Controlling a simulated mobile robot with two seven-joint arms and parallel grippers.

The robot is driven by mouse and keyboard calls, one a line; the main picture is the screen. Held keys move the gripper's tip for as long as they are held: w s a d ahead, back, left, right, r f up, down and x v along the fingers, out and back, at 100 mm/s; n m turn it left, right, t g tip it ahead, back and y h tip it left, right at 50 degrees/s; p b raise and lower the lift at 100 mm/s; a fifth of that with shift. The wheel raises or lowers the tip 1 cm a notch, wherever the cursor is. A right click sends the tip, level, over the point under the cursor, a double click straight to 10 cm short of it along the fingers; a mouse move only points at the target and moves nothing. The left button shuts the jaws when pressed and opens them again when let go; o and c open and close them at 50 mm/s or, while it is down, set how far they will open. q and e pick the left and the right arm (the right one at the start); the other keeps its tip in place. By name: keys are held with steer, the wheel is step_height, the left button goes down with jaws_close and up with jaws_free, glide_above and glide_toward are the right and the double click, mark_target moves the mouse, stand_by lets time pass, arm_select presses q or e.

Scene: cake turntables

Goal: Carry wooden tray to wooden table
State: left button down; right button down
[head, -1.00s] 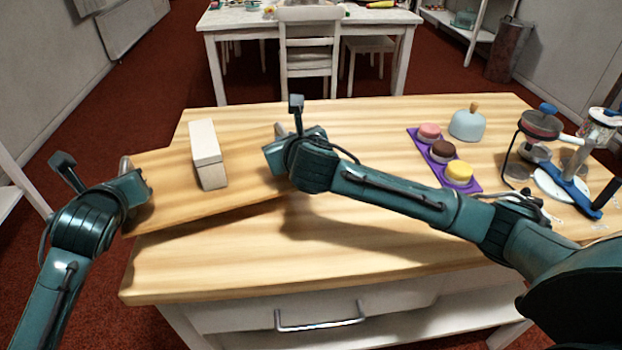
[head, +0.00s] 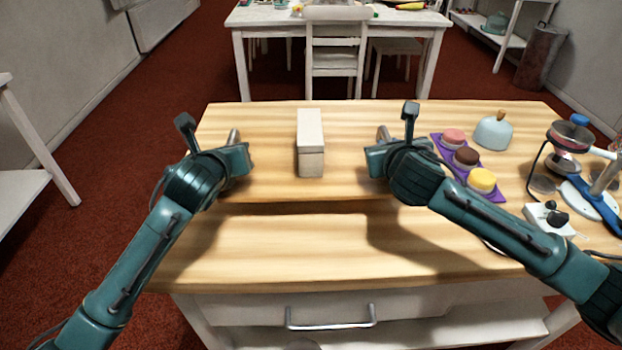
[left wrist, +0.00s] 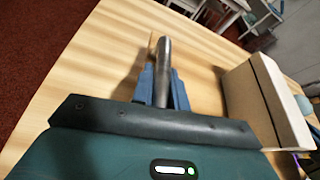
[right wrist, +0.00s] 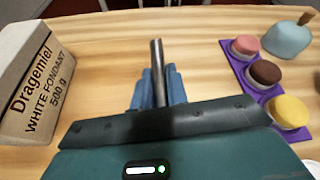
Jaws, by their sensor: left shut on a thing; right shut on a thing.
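The wooden tray (head: 265,183) lies level over the wooden table (head: 310,245), with a dark shadow under its front edge. I cannot tell whether it touches the tabletop. A pale box (head: 311,140) stands on the middle of the tray; in the right wrist view its side (right wrist: 35,95) reads "Dragemiel White Fondant 500 g". My left gripper (head: 241,160) is shut on the tray's left metal handle (left wrist: 163,70). My right gripper (head: 374,160) is shut on its right metal handle (right wrist: 156,70). The gripped parts of the handles are hidden by the fingers.
Right of my right gripper is a purple holder (head: 438,146) with pink, brown and yellow cakes. A light-blue dome (head: 493,132) and a blue-and-white stand (head: 590,200) are farther right. The front of the table is clear. A white table (head: 270,18) and chair (head: 334,62) stand behind.

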mark_target(219, 199)
arm_select(q)
steer(key=shift+a, duration=0.1)
